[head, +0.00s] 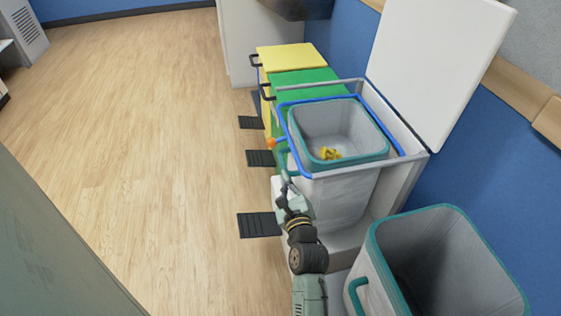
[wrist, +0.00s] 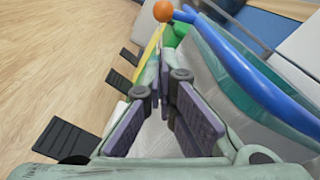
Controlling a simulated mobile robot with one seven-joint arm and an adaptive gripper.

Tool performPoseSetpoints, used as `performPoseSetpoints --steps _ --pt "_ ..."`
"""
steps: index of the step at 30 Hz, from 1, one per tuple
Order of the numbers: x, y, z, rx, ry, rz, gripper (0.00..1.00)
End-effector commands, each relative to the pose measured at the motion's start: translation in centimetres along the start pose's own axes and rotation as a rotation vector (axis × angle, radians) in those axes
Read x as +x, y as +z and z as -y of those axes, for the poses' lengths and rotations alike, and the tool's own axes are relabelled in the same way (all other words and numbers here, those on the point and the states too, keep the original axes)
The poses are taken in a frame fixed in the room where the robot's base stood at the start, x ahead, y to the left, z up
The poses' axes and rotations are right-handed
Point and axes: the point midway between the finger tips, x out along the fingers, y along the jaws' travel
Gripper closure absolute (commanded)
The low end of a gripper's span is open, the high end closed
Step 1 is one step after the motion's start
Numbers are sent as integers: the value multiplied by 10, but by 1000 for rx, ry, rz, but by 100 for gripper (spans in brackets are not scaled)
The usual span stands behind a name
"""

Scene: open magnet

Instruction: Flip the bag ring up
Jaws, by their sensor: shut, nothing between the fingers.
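The blue bag ring (head: 296,150) lies roughly level around the teal rim of the open grey bin (head: 340,200). An orange ball (head: 271,142) sits on a short blue stem at its left side. In the wrist view the ring's blue bar (wrist: 245,75) runs down the right, and the orange ball (wrist: 163,11) is at the top. My gripper (head: 286,181) is beside the bin's near left corner, nearer the camera than the ball. In the wrist view my gripper (wrist: 165,88) is shut and empty, left of the ring and apart from the ball.
A white lid (head: 438,65) stands raised behind the bin. Green (head: 305,80) and yellow (head: 291,57) lids lie beyond it. Black pedals (head: 259,225) stick out over the floor. Another grey bin (head: 445,260) stands at the near right. The floor (head: 150,130) at left is clear.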

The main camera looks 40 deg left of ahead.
Motion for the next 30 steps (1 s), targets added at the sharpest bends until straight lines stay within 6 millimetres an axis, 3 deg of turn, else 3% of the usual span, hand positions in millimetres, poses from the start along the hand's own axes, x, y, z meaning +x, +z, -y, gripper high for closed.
performPoseSetpoints --steps 5,18,30 --pt "17 2 0 -1 0 2 100" --pt "89 1 0 0 0 2 100" --pt "100 0 0 -1 0 0 100"
